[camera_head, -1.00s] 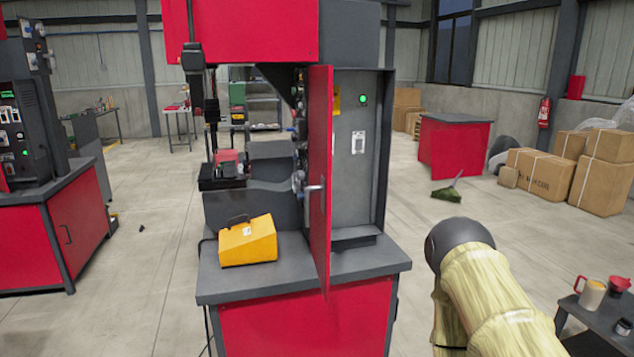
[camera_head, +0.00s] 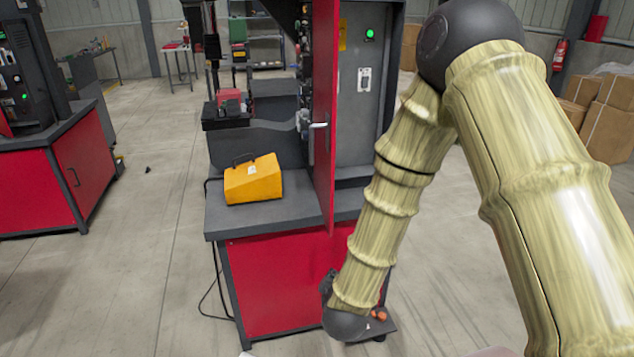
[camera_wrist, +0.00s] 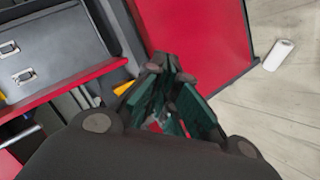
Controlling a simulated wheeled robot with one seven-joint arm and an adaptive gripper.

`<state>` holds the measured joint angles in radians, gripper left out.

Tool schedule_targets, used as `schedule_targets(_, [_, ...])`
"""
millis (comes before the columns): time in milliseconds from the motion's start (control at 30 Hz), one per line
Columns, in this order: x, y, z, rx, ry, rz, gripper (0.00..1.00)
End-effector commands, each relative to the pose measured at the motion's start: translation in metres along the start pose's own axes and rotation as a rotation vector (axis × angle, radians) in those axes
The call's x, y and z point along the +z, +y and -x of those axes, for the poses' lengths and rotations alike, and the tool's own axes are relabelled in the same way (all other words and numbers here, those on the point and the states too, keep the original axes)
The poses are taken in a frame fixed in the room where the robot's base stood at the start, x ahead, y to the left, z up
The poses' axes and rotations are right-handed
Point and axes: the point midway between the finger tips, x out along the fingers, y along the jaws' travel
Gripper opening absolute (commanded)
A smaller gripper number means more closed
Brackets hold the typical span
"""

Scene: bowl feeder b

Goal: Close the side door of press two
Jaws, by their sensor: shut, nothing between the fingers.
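The red side door (camera_head: 325,110) of the grey and red press stands open in the head view. It is seen nearly edge-on, swung out over the grey worktop (camera_head: 225,218). Its silver handle (camera_head: 318,125) is on the left face. Behind the door is a grey panel (camera_head: 358,130) with a green light. My arm reaches down in front of the press's right side, and my gripper is mostly hidden there behind its own wrist. In the wrist view my gripper (camera_wrist: 170,85) is shut and empty, with dark green fingers. No door handle is clearly seen by the fingers.
A yellow box (camera_head: 253,180) sits on the worktop left of the door. Another red and grey machine (camera_head: 75,170) stands at the left. Cartons (camera_head: 605,118) are stacked at the right. The floor between the machines is mostly clear. A white roll (camera_wrist: 278,55) lies on the floor.

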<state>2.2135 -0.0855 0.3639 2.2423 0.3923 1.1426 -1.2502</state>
Motion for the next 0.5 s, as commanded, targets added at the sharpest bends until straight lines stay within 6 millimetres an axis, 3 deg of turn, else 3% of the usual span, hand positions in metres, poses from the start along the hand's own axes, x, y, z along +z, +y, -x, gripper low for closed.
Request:
schedule_targets(33, [-0.031,0.023,0.002,0.061,0.033,0.058,0.0])
schedule_targets(100, [-0.068,0.051,0.008,0.143,0.062,0.146,0.0])
schedule_targets(300, [-0.162,0.119,0.04,0.366,0.09,0.372,0.0])
schedule_targets(400, [-0.194,0.142,0.056,0.447,0.082,0.452,0.0])
schedule_targets(500, [-0.213,0.156,0.068,0.498,0.072,0.504,0.0])
